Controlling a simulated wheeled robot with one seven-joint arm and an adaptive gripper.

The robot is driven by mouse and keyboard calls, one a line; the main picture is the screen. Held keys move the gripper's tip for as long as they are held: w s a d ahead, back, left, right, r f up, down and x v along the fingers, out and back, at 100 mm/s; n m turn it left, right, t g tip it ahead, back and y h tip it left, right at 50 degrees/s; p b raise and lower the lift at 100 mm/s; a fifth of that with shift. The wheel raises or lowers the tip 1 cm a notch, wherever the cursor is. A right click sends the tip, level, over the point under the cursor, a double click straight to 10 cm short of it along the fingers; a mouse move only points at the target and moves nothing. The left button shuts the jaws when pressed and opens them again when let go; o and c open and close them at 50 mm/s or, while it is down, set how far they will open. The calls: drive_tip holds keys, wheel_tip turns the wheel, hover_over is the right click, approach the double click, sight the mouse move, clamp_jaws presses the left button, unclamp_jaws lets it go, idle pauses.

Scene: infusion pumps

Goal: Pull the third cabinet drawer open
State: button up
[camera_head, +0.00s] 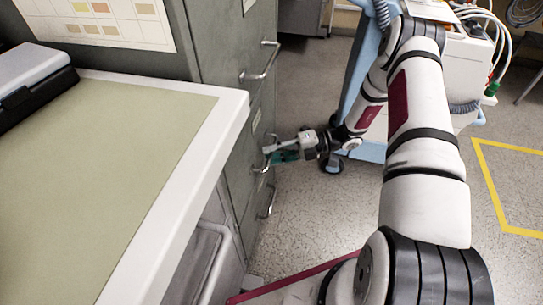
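A grey metal filing cabinet (200,42) stands left of centre, its drawer fronts facing right. A drawer with a silver bar handle (262,62) is at upper centre. Below it is a drawer whose handle (266,165) is partly hidden by my gripper. A further handle (269,203) is lower down. The drawer fronts look flush with the cabinet. My gripper (272,153) is at the middle one of these three handles, its fingertips pointing left towards the drawer front. The fingers are small and overlap the handle; their opening and any contact are unclear.
A white-edged table (240,105) with a beige top fills the left front, close beside the cabinet. A blue-framed medical cart (358,75) with cables stands behind my arm. Speckled floor (315,200) is clear right of the drawers. Yellow tape (485,175) marks the floor at right.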

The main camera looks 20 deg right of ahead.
drive_tip(key=shift+a, duration=0.3)
clamp_jaws()
